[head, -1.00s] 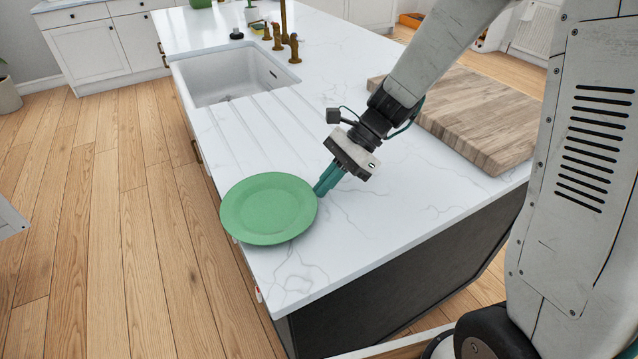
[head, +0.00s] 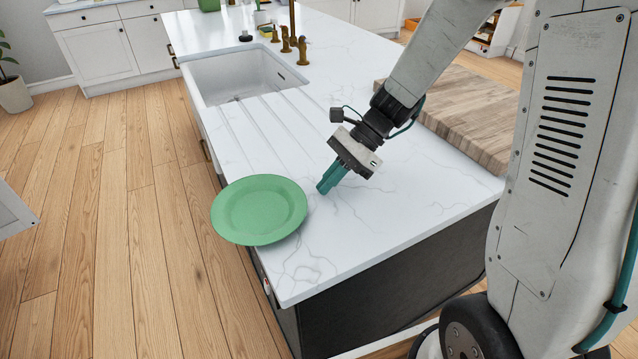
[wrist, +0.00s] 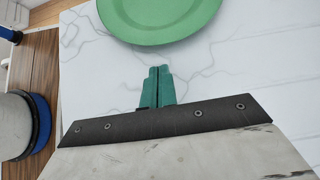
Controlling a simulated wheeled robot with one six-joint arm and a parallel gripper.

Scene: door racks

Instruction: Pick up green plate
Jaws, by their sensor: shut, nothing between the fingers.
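The green plate (head: 259,209) lies at the left front corner of the white marble counter, and its left side reaches out past the counter's edge. My gripper (head: 322,188) is shut and empty, just right of the plate with a small gap between them. Its teal fingers point down and left, close to the counter top. In the wrist view the plate (wrist: 160,14) is at the top, cut off by the frame. The shut fingers (wrist: 158,72) are below the plate's rim, apart from it.
The white counter (head: 390,205) is clear around my gripper. A wooden board (head: 470,115) lies on it at the right. A white sink (head: 235,78) with brass taps (head: 290,42) is at the back. Wooden floor (head: 110,240) is open at the left.

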